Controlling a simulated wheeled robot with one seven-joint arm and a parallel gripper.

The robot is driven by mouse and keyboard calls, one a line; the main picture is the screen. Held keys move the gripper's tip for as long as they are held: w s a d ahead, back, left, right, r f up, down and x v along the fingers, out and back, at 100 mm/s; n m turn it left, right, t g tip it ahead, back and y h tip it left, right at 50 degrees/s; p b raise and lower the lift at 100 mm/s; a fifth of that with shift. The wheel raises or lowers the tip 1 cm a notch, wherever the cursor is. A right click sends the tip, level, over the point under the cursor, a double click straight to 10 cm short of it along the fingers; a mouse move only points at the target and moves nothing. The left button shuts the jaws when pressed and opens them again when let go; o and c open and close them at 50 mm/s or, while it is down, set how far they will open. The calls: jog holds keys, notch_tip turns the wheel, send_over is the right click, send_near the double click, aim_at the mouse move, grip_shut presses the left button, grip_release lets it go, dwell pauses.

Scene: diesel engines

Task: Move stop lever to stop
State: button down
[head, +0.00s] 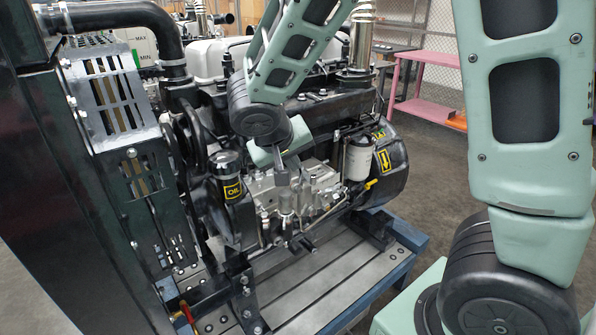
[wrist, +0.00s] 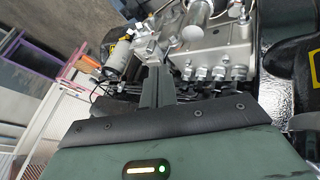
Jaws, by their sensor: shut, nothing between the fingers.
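My gripper (head: 283,178) is in front of the engine's near side, with its fingers together and nothing between them. In the wrist view the dark fingers (wrist: 158,84) reach up toward the silver fuel pump block (wrist: 215,45). The same pump area (head: 318,183) shows in the head view just beside and below the fingers. I cannot pick out the stop lever with certainty among the small metal parts around the pump. My fingers and hand hide part of this area, and I cannot tell whether they touch anything.
The engine stands on a slotted metal bed (head: 345,285) with a blue frame. A pink table (head: 430,58) stands behind.

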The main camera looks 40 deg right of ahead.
jog(key=x, duration=0.9)
jog(key=shift+w+d+f, duration=0.1)
jog(key=shift+d+f, duration=0.05)
